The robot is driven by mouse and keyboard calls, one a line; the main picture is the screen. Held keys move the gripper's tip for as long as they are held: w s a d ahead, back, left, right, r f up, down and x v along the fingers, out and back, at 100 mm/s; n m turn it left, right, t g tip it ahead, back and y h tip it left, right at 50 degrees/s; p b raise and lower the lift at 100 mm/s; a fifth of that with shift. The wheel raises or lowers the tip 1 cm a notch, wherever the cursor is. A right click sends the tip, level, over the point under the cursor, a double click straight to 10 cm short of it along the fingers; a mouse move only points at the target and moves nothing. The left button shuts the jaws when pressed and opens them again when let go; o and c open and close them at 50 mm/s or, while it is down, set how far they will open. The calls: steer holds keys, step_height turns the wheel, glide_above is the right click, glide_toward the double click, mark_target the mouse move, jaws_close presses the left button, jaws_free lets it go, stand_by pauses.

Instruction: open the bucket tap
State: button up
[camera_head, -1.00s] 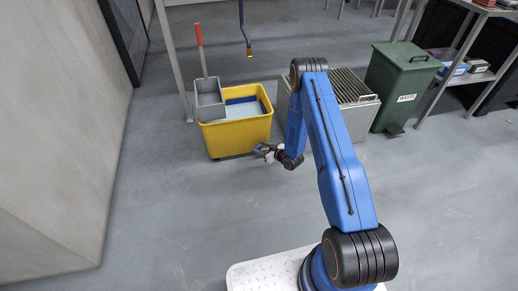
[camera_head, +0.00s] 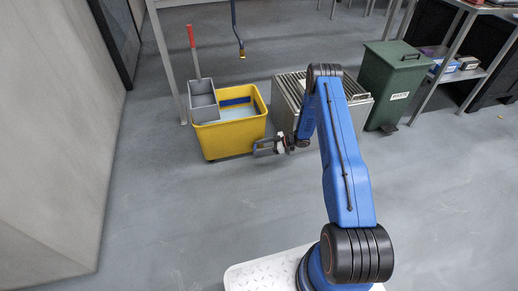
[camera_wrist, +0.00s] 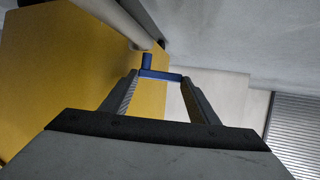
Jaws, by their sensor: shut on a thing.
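The yellow bucket (camera_head: 228,140) stands on the floor left of centre in the head view, with pale liquid inside. Its side fills the left of the wrist view (camera_wrist: 60,75). The tap, with a blue lever (camera_wrist: 163,75) and short upright end, shows ahead in the wrist view, between the tips of my fingers. My gripper (camera_head: 257,147) is at the bucket's lower right side, low above the floor. It shows in the wrist view (camera_wrist: 160,80) shut on the blue lever. The tap's outlet and body cannot be made out, and the tap is hidden in the head view.
A grey wringer (camera_head: 203,101) and a red-handled mop (camera_head: 192,45) are at the bucket's left. A ribbed metal box (camera_head: 355,105) stands right of my gripper, beside a green bin (camera_head: 393,75). A blue hose (camera_head: 236,25) hangs behind. The front floor is clear.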

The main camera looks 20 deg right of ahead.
steer(key=shift+w, duration=0.1)
stand_by(0.5)
steer(key=o, duration=1)
steer(key=shift+o, duration=0.2)
